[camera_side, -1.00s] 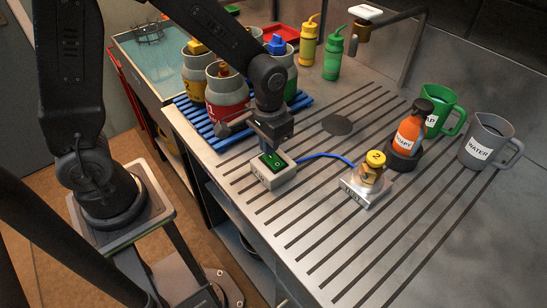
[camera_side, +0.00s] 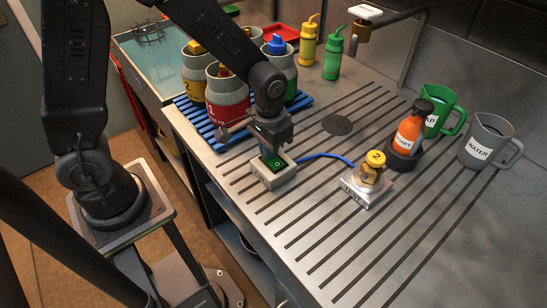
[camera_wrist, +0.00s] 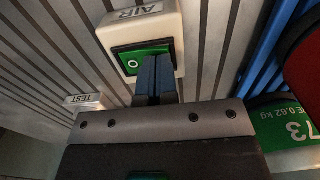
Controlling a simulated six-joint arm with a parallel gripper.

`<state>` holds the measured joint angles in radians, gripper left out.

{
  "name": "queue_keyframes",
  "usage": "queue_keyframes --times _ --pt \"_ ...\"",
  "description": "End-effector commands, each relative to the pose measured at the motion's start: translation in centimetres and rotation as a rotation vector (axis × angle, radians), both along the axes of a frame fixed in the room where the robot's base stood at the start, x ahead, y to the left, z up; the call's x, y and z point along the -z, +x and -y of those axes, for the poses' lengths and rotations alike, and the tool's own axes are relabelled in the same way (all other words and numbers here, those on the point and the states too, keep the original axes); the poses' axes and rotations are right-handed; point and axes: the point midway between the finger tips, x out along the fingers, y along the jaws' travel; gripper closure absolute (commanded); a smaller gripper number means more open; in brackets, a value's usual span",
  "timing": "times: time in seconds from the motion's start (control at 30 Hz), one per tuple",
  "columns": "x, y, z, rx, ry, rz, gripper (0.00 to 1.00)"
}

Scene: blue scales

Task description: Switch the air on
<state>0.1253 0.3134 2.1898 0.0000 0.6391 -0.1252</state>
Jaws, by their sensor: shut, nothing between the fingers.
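The air switch is a white box with a green rocker (camera_side: 277,164) on the slatted steel counter. In the wrist view the box (camera_wrist: 172,20) reads AIR, and an O mark shows on its green rocker (camera_wrist: 128,63). My gripper (camera_side: 267,154) is shut and empty, pointing down with its tips at the rocker's far end. In the wrist view my blue fingertips (camera_wrist: 157,62) cover the rocker's lower right part, at or on its surface. The rocker's other mark is hidden, and I cannot tell which way it is tipped.
A blue hose (camera_side: 328,156) runs from the box to a TEST block (camera_side: 365,200) carrying a small yellow-topped valve (camera_side: 373,165). Several large cylinders stand on a blue rack (camera_side: 205,126) behind my gripper. The counter front right is clear.

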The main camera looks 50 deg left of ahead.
Motion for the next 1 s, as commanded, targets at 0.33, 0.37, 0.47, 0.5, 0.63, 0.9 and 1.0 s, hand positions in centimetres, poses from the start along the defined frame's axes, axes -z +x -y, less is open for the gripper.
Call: queue_keyframes --times 0.33,0.37,0.47,0.5,0.63,0.9,1.0 --pt "0.3 0.0 0.0 0.000 0.000 0.001 1.00" --pt "0.2 0.0 0.0 0.000 0.000 0.002 1.00" --pt "-0.4 0.1 0.0 0.000 0.000 0.003 1.00" --pt "-0.7 0.1 0.0 0.000 -0.001 0.004 1.00" --pt "-1.7 0.1 0.0 0.000 -0.001 0.004 1.00" --pt "-3.8 0.1 0.0 0.000 0.000 0.004 1.00" --pt "-4.6 0.0 0.0 0.000 0.000 0.004 1.00"
